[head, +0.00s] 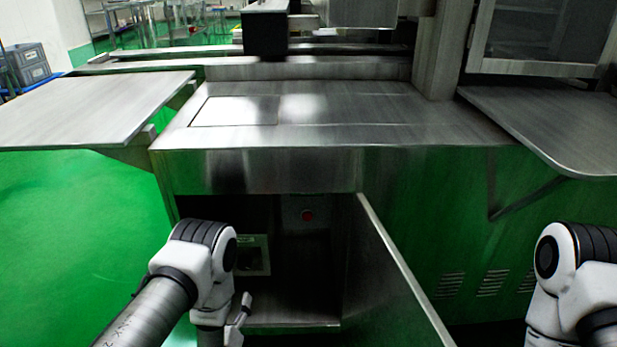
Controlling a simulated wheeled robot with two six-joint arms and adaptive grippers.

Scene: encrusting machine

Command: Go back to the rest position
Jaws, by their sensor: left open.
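My left arm comes in from the lower left, and its gripper (239,315) is low in front of the open cabinet of the steel machine (270,168). Only part of this gripper shows behind the white wrist, with a grey finger near the cabinet's lower edge. It is open, and I see nothing held in it. My right arm shows at the lower right edge, but its gripper is out of the picture. The cabinet door (395,270) stands swung open to the right of my left gripper.
Inside the dark cabinet are a red button (307,215) and a pale framed panel (255,254). Steel side tables stick out at left (90,108) and right (550,120). A grey crate (28,64) stands far left. Green floor at left is clear.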

